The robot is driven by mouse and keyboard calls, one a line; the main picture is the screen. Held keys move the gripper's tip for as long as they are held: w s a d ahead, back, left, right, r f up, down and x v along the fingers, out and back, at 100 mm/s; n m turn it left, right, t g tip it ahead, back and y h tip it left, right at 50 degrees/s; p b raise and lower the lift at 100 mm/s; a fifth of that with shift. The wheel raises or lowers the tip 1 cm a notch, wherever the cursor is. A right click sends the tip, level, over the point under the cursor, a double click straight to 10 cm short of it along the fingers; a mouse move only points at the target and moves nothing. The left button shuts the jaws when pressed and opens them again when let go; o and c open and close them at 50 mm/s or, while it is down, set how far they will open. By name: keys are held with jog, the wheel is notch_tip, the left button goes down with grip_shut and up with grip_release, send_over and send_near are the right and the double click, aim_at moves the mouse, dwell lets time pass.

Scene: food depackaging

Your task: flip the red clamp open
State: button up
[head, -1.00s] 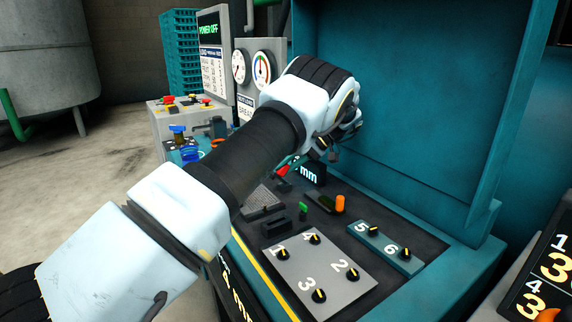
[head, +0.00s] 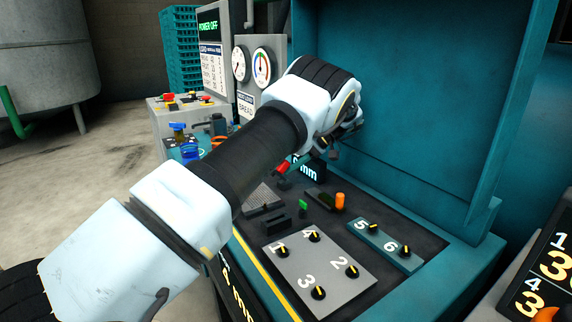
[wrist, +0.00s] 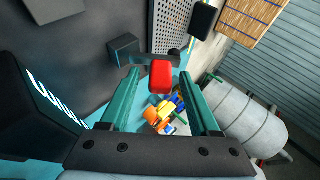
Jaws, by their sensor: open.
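The red clamp (wrist: 160,77) has a red block-shaped handle on a dark arm. In the wrist view it shows between the two green fingers of my gripper (wrist: 158,88), near their tips, with a gap on each side. In the head view the red handle (head: 283,167) shows just below and left of my gripper (head: 318,152), whose fingers are partly hidden by my wrist. My gripper is open and holds nothing. Whether a finger touches the clamp cannot be told.
A grey panel with numbered knobs (head: 334,277) and a teal panel with two more (head: 384,246) lie in front. An orange peg (head: 340,201) and a green switch (head: 303,205) stand near the clamp. A tall teal wall (head: 420,100) rises behind my gripper.

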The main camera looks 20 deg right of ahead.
notch_tip(320, 180, up, 10)
jog(key=b, duration=0.2)
jog(key=shift+b, duration=0.35)
